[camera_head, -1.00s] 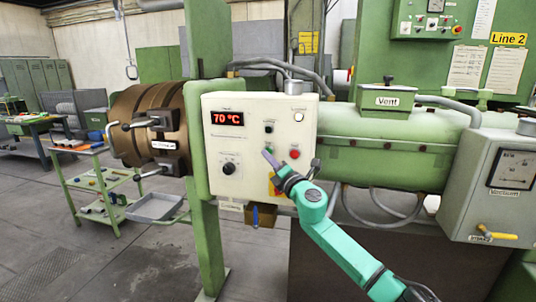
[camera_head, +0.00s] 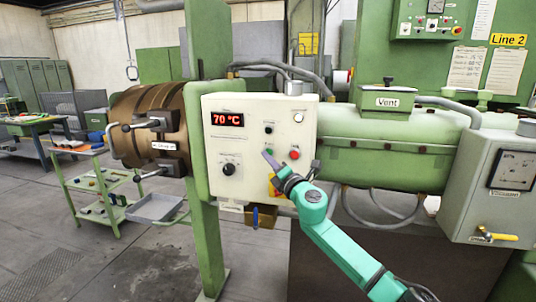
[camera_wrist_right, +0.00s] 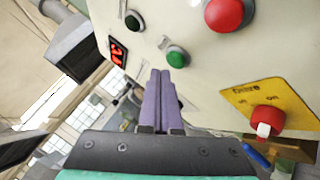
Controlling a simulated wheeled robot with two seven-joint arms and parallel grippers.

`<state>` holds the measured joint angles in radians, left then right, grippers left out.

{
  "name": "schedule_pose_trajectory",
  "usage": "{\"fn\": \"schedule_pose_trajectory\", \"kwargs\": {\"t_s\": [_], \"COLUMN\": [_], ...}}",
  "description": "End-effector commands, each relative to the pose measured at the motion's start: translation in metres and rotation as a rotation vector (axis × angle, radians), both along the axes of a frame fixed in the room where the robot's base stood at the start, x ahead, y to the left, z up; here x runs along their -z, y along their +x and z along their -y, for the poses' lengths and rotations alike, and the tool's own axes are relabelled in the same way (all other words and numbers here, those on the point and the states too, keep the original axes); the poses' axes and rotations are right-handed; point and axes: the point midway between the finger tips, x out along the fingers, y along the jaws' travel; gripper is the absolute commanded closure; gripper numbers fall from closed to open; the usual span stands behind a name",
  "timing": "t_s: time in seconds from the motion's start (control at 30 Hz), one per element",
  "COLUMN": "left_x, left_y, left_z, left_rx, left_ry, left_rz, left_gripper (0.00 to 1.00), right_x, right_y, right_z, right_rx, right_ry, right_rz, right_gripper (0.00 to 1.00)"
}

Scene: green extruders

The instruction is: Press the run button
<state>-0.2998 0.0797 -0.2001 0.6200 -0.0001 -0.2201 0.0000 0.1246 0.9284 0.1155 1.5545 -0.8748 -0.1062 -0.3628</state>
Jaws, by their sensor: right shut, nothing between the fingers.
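A pale control panel (camera_head: 250,185) with a red "70 °C" display (camera_head: 227,119) stands in the middle of the head view. It bears a dark green button (camera_head: 268,129), a red button (camera_head: 294,155) and a bright green button (camera_wrist_right: 177,57), clear in the right wrist view. I cannot read which is marked run. My right gripper (camera_head: 267,153) is shut and empty, its purple fingers (camera_wrist_right: 158,90) pointing at the panel. In the wrist view the fingertips lie just below and left of the bright green button; contact cannot be told. My left gripper is out of view.
A yellow-backed red switch (camera_wrist_right: 266,120) sits low on the panel, close to my right gripper. A black knob (camera_head: 229,169) and a white button (camera_head: 298,117) are also on it. The green extruder barrel (camera_head: 385,165) runs right behind. A green cart (camera_head: 100,185) stands left.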

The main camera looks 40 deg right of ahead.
Motion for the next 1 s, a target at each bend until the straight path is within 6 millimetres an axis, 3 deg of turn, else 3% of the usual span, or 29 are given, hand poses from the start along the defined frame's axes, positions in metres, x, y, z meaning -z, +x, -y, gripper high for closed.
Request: {"fn": "schedule_pose_trajectory", "kwargs": {"t_s": [1.0], "left_x": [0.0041], "left_y": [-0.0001], "left_z": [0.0], "left_rx": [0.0], "left_ry": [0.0], "left_rz": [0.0], "left_gripper": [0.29], "right_x": [-0.0002], "right_y": [0.0049], "right_z": [0.0071], "right_rx": [0.0], "right_ry": [0.0], "right_rz": [0.0], "right_gripper": [1.0]}}
